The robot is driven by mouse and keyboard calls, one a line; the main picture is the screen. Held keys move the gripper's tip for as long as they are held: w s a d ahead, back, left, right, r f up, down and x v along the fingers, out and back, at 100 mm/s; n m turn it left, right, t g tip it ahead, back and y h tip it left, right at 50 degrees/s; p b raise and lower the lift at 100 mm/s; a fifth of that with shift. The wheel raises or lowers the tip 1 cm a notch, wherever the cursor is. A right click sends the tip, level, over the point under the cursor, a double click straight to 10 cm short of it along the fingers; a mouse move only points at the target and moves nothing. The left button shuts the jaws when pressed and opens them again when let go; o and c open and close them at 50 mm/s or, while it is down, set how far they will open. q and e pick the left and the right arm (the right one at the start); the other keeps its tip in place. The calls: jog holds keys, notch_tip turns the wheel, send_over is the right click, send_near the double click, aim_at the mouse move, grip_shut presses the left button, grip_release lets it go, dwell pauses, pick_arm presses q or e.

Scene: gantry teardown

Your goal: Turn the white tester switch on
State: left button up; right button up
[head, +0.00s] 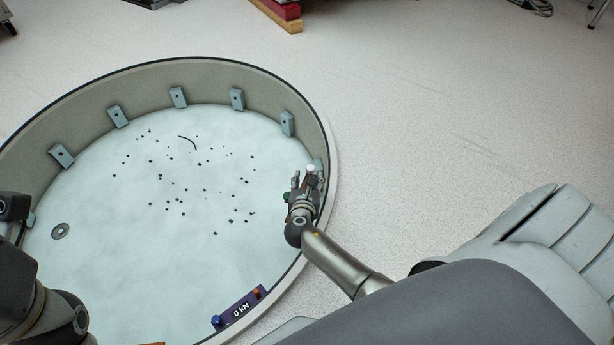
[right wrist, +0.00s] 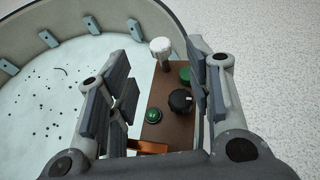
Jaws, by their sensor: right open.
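The white switch (right wrist: 161,47) is a pale ribbed knob on a short stem, at the far end of a brown panel (right wrist: 153,88) in the right wrist view. In the head view its white top (head: 310,169) shows at the basin's right wall. My right gripper (right wrist: 160,82) is open and empty, its fingers on either side of the panel in the picture. The switch shows between and beyond the fingertips; I cannot tell whether they touch it. In the head view my right gripper (head: 308,181) is at the panel, hiding most of it. Of my left arm only dark parts show at lower left.
The panel also bears a black knob (right wrist: 180,101), a green button (right wrist: 154,114) and another green part (right wrist: 185,74). A round basin (head: 322,120) with wall blocks has dark specks on its pale floor. A purple "0 kN" display (head: 240,309) sits at its near edge.

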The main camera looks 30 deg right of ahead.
jog(key=shift+v, duration=1.5)
